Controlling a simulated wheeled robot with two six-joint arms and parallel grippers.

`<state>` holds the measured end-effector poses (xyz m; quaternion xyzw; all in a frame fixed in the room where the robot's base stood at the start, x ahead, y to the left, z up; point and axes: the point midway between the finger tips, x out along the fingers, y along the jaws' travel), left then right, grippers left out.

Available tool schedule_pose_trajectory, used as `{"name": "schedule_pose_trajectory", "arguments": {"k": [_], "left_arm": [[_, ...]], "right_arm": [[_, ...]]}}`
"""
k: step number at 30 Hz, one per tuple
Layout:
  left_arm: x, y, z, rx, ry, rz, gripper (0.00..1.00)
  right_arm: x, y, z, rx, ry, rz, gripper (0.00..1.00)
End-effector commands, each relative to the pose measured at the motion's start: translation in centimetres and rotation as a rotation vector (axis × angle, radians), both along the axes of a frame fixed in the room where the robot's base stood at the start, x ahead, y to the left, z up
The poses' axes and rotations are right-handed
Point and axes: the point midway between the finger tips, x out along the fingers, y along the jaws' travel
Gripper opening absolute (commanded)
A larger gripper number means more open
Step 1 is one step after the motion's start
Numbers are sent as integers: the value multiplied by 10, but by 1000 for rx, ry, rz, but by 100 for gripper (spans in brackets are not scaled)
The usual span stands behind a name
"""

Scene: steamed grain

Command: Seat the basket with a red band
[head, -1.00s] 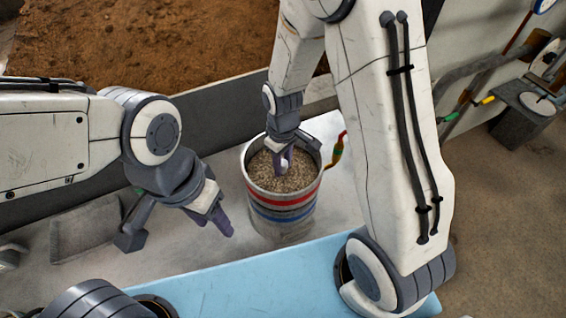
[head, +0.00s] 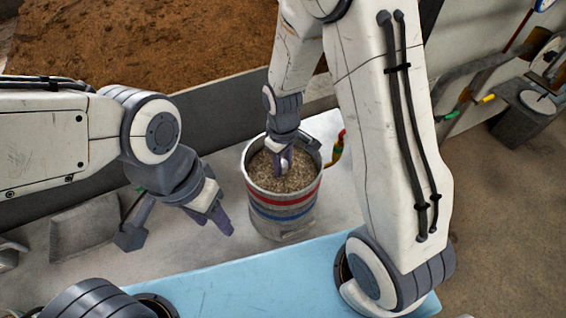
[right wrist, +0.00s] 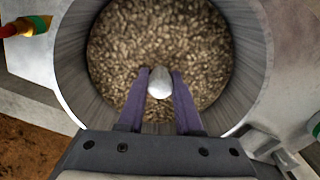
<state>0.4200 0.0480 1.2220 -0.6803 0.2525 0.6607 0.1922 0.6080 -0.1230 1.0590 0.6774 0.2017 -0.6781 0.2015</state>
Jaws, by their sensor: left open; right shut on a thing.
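The basket with a red band (head: 284,200) is a round metal vessel full of brown grain (head: 284,178). It also carries a blue band lower down and looks upright on the pale counter. My right gripper (head: 283,165) reaches down inside its rim. In the right wrist view its purple fingers (right wrist: 158,88) are shut on a smooth silvery knob (right wrist: 159,82) above the grain. What lies under the knob is hidden. I cannot tell whether the vessel is one piece or two nested parts. My left gripper (head: 217,217) is open and empty, left of the vessel and apart from it.
A shallow grey tray (head: 85,228) lies at the left of the counter. A blue surface (head: 250,275) runs along the front. Brown soil-like material (head: 150,40) fills the back.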

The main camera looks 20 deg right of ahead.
Motion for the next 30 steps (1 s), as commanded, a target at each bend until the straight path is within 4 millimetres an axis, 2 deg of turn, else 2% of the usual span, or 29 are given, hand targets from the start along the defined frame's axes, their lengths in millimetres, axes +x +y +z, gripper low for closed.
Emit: {"name": "schedule_pose_trajectory", "arguments": {"k": [30], "left_arm": [[0, 0, -6, 0, 0, 0, 50]], "right_arm": [[1, 0, -9, 1, -3, 0, 0]]}}
